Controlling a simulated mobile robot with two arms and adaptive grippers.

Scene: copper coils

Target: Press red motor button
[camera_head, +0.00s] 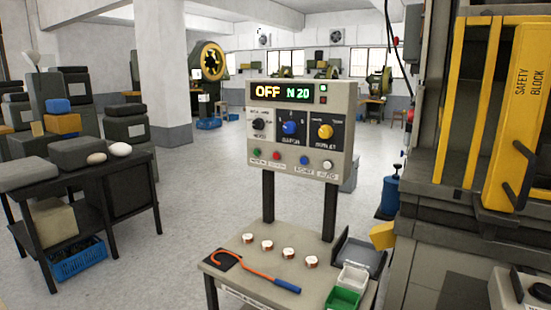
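A grey control panel (301,148) stands on two dark posts at the back of a small table. Its display (284,93) reads "OFF" in orange and "N 20" in green. The red button (274,154) is in the panel's bottom row, just right of a green button (257,154). A blue button (304,160) and a white button (327,164) sit further right. The small labels below them are too blurred to read surely. Neither of my grippers is in view, and nothing covers the red button.
The small table (236,279) holds several copper coils (290,251), an orange hook tool with a blue handle (263,272), and white and green bins (342,298). A press with a yellow safety block (519,120) stands right. A dark table (110,168) stands left. Open floor lies between.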

